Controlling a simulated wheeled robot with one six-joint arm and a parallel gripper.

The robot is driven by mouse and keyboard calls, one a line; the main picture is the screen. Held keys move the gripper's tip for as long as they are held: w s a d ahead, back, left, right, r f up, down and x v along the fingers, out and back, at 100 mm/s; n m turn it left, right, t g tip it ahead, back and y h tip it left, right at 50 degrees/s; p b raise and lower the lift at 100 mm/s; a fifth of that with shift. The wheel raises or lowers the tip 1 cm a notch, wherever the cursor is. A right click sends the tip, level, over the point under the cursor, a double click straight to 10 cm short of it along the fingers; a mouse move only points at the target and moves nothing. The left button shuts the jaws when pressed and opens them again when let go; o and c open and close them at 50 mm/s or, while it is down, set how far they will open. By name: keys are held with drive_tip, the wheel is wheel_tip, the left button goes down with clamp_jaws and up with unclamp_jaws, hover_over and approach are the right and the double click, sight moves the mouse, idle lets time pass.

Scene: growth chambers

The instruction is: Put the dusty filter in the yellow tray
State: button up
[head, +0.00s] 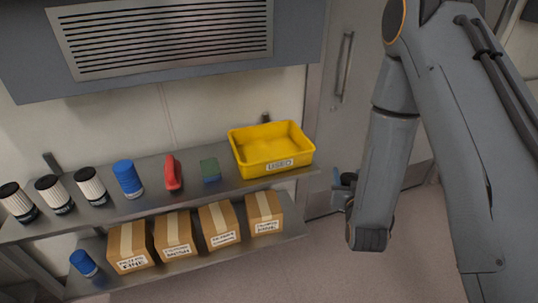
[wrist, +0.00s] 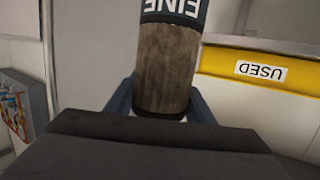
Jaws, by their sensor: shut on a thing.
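The dusty filter (wrist: 165,68) fills the middle of the wrist view, a brown, grimy cylinder with a dark band lettered FINE upside down. My gripper (wrist: 161,103) is shut on it, with one blue finger on each side. In the head view my gripper (head: 345,186) is right of the shelf and partly behind my arm; the filter cannot be made out there. The yellow tray (head: 272,168), labelled USED, stands at the right end of the upper shelf and looks empty. It also shows in the wrist view (wrist: 223,64), right of the filter and apart from it.
The upper shelf (head: 146,204) also holds several white filters (head: 90,184), a blue canister (head: 127,177), a red object (head: 173,173) and a green block (head: 210,170). Several cardboard boxes (head: 173,235) and another blue canister (head: 83,262) are on the lower shelf. A grey vented unit (head: 165,38) hangs above.

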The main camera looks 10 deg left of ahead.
drive_tip(key=w+a+r+n+y, duration=0.1)
drive_tip(key=a+r, duration=0.3)
drive_tip(key=a, duration=0.5)
drive_tip(key=w+a+r+n+y, duration=0.1)
drive_tip(key=a+r, duration=0.3)
drive_tip(key=a, duration=0.5)
drive_tip(key=w+a+r+n+g+y, duration=0.1)
drive_tip(key=w+a+r+y, duration=0.1)
drive_tip(key=a, duration=0.7)
wheel_tip(320, 180, up, 2)
drive_tip(key=shift+w+r, duration=0.15)
drive_tip(key=shift+w, duration=0.6)
